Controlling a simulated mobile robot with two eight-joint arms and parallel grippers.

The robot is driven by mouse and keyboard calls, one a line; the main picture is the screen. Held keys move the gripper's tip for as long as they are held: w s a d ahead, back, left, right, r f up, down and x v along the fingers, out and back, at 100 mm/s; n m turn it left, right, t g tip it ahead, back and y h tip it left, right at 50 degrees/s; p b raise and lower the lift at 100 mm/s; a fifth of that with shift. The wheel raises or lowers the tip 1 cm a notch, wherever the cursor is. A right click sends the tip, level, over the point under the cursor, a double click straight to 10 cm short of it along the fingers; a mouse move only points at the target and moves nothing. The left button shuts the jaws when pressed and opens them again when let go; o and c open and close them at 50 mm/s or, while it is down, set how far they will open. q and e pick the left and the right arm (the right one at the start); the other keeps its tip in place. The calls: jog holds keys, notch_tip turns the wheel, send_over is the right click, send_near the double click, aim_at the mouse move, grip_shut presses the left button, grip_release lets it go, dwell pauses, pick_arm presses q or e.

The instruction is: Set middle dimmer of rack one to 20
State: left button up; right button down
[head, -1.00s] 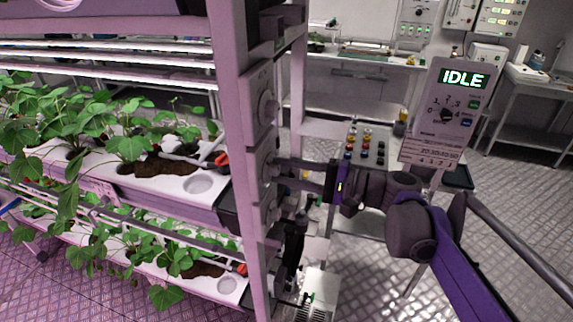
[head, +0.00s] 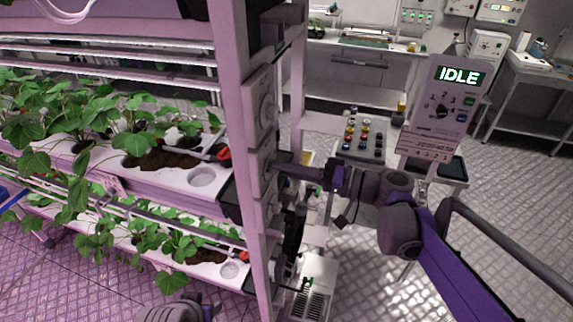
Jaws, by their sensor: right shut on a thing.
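The rack's end post carries a column of dimmer boxes with round knobs. The right gripper reaches in from the right and is shut on the middle dimmer's knob. A lower dimmer (head: 271,200) sits just beneath. I cannot read the scale on the middle dimmer. A dark part of my left arm shows at the bottom edge; its fingers cannot be made out.
Planted troughs (head: 200,180) fill the rack at left. A panel reading IDLE (head: 440,105) stands at right, beside a button console (head: 362,148). A white vented box (head: 315,290) stands low by the rack post. Floor is open at right.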

jog(key=shift+n, duration=0.5)
jog(key=c, duration=0.5)
grip_release()
jog(key=shift+d, duration=0.1)
jog(key=b+v, duration=0.1)
jog(key=v, duration=0.9)
jog(key=shift+s+d, duration=0.15)
jog(key=shift+d, duration=0.15)
